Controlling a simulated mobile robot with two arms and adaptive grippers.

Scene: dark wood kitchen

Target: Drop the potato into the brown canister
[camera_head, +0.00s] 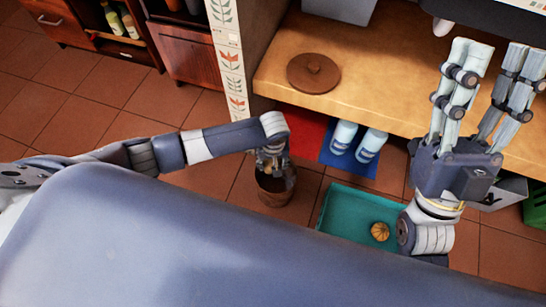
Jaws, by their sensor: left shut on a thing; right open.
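My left gripper (271,166) points down at the mouth of the brown canister (275,198). It is shut on a small tan thing, apparently the potato (268,169), mostly hidden by the fingers. The canister looks upright and open, with a dark inside. Whether the fingers are above its rim or just inside cannot be told. My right gripper (492,75) is open and empty, with its fingers pointing up, in front of the wooden counter at the right.
A round brown lid (314,72) lies on the wooden counter (400,95). Below are a teal tray (343,210) with a ridged yellow-brown thing (379,231) and blue-white slippers (369,145) on a blue mat. A patterned post (231,62) stands behind my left arm. Tiled floor is clear at left.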

